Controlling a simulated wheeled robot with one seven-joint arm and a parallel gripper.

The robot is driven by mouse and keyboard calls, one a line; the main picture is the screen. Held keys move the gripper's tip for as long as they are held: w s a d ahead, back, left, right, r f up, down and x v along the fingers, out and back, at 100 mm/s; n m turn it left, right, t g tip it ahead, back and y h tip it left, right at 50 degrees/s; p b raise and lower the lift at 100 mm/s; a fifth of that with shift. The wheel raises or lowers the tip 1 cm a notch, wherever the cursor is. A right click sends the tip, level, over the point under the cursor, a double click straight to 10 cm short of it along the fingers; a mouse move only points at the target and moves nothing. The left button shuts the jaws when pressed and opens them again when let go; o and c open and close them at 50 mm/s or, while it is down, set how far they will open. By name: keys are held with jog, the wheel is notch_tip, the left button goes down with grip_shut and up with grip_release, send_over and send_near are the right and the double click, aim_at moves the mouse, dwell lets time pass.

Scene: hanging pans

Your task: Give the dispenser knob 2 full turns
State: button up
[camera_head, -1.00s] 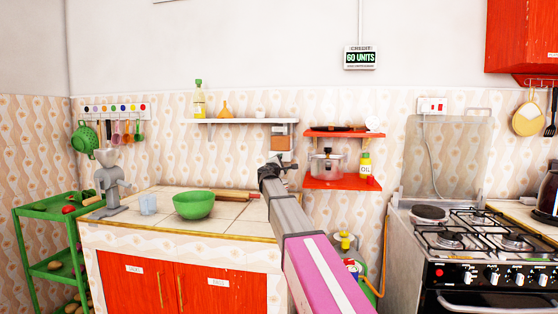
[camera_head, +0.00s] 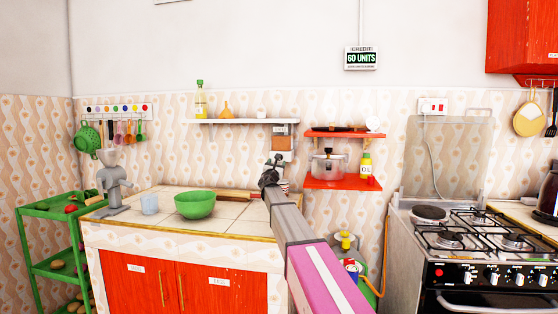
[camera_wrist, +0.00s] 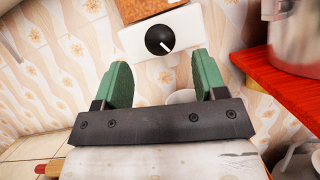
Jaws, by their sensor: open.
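The dispenser (camera_head: 283,143) hangs under the white shelf, with a brown upper part and a white lower part. In the wrist view its white housing (camera_wrist: 190,32) carries a round black knob (camera_wrist: 159,40) with a white pointer line, tilted toward lower right. My gripper (camera_wrist: 160,75) is open, with its two green fingers apart and nothing between them. The knob lies ahead of the fingertips, roughly centred between them, and they do not appear to touch it. In the head view my gripper (camera_head: 275,161) is small and dark against the dispenser's lower part.
A cup (camera_wrist: 181,97) stands below the dispenser, partly hidden by my gripper. The red shelf (camera_head: 343,181) with a pot (camera_head: 328,167) is close on the right. A green bowl (camera_head: 194,205) and a rolling pin (camera_head: 234,195) lie on the counter.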

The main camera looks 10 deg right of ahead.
jog(key=x, duration=0.5)
jog(key=shift+w+d+r, duration=0.1)
jog(key=shift+w+r, duration=0.05)
jog(key=shift+w, duration=0.15)
jog(key=shift+c, duration=0.3)
jog(key=c, duration=0.9)
jog(key=shift+o, duration=0.2)
jog(key=shift+m, duration=0.3)
